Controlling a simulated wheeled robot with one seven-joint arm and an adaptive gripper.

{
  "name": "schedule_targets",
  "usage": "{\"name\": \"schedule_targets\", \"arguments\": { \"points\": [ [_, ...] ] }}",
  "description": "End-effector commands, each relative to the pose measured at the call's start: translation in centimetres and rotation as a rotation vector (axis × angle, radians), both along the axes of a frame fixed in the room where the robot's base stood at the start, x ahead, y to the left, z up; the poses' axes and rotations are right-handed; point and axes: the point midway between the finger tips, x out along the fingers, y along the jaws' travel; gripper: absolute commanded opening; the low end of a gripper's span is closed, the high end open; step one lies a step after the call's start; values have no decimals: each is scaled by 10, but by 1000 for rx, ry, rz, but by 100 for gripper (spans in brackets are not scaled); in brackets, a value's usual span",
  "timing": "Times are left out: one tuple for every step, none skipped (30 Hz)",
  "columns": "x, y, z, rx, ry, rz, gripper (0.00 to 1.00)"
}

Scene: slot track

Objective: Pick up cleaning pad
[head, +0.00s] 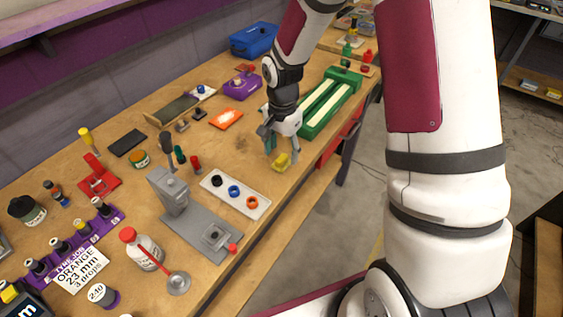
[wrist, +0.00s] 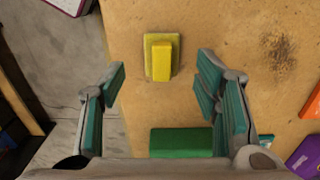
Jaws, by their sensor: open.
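The cleaning pad (head: 281,162) looks like a small yellow block on a flatter yellow-green base. It lies on the wooden workbench near its front edge. In the wrist view the pad (wrist: 160,58) is at the upper middle, between and beyond the fingertips. My gripper (head: 270,146) is above the bench close to the pad, pointing down. In the wrist view my gripper (wrist: 160,75) has its two teal-padded fingers wide apart, with nothing between them touching.
A green slot track (head: 327,104) lies behind my gripper; its end (wrist: 180,142) shows in the wrist view. An orange tile (head: 226,118) is to the left. A white tray with rings (head: 235,193) lies nearer. Bench around the pad is clear.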

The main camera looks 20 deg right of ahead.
Motion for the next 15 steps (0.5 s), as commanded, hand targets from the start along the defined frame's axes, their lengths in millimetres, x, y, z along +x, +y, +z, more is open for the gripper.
{"name": "schedule_targets", "arguments": {
  "points": [
    [-1,2,-9,0,4,2,57],
    [0,3,-13,1,4,2,57],
    [0,3,-18,1,4,1,57],
    [0,3,-22,1,3,1,57],
    [0,2,-26,0,2,2,57],
    [0,2,-29,0,2,2,57],
    [0,3,-31,0,1,1,57],
    [1,3,-33,0,1,1,57],
    [1,3,-34,0,0,0,57],
    [1,3,-34,0,0,0,57],
    [1,3,-34,0,0,0,57],
    [1,3,-34,1,-1,0,57],
    [1,2,-34,1,-1,0,57],
    [1,2,-34,1,-1,0,57],
    [1,2,-34,1,-1,1,57]
  ]
}}
